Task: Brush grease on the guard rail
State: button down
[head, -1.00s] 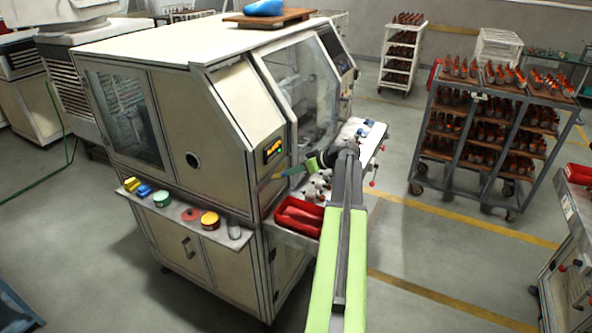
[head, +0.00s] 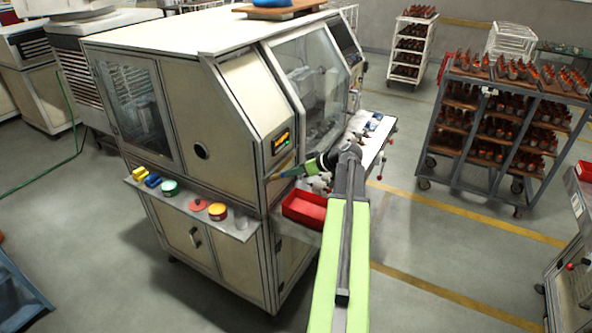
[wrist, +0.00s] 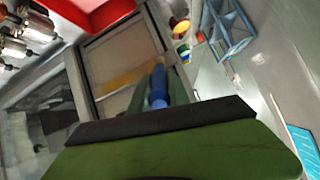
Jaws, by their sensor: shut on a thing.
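My gripper (head: 302,167) is shut on a brush near the front corner of the cream machine. In the wrist view, the brush's blue handle (wrist: 158,92) sits between the dark fingers (wrist: 155,112) and points away from me toward a cream panel. In the head view, the brush's brownish tip (head: 277,175) is beside the machine's corner, below its small display; I cannot tell whether it touches. The machine's guard door (head: 308,85) has a clear window. I cannot single out the guard rail. An orange-yellow tin (head: 217,211) stands on the side shelf; its contents are unclear.
The side shelf (head: 243,229) also holds a red round piece (head: 197,204), a green tin (head: 168,187) and blue and yellow items. A red tray (head: 305,208) lies near my arm. A loaded cart (head: 432,143) stands at right. Floor between is clear.

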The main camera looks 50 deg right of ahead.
jog(key=shift+a, duration=0.1)
jog(key=a, duration=0.3)
jog(key=shift+s, duration=0.4)
jog(key=shift+s+d, duration=0.25)
jog(key=shift+s, duration=0.7)
jog(key=shift+s+d, duration=0.25)
jog(key=shift+s, duration=0.7)
jog(key=shift+s+d, duration=0.25)
jog(key=shift+s, duration=0.7)
jog(key=s, duration=0.3)
jog(key=shift+d, duration=0.4)
jog(key=shift+w, duration=0.2)
